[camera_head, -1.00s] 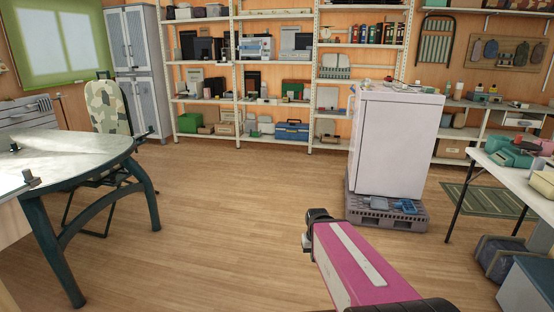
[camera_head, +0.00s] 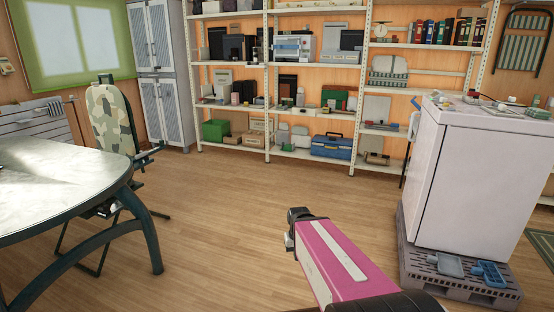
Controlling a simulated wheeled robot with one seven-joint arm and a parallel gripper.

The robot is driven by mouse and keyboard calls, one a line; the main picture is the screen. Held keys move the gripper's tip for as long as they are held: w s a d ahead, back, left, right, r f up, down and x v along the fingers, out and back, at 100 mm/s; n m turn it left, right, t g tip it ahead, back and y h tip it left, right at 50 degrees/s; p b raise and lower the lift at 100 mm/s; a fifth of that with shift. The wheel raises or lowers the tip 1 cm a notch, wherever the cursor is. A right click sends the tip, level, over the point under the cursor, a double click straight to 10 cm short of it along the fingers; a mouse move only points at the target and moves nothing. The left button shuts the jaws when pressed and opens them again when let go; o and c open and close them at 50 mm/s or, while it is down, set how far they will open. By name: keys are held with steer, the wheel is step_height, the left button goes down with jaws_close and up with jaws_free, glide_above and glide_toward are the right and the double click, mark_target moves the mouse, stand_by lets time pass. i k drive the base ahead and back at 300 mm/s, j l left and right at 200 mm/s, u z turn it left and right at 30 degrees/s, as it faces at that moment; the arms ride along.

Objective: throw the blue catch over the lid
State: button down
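No crate lid with a blue catch can be made out in this view. A blue toolbox-like case (camera_head: 331,147) sits on the bottom shelf at the back, too small to show any catch clearly. My pink arm link reaches up from the bottom edge and ends in a dark joint; no gripper fingers can be seen.
A white cabinet (camera_head: 466,185) stands on a grey pallet (camera_head: 450,288) at right, with a blue tray-like item (camera_head: 488,273) on the pallet. Shelves (camera_head: 268,163) line the back wall. The middle floor is clear.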

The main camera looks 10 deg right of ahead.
mark_target(414, 102)
steer(key=i+j+z, duration=0.1)
steer(key=i, duration=0.65)
steer(key=i+j+z, duration=0.1)
steer(key=i, duration=0.7)
steer(key=i+z, duration=0.7)
steer(key=z, duration=0.2)
steer(key=i+j+z, duration=0.55)
steer(key=z, duration=0.3)
steer(key=i+j, duration=0.05)
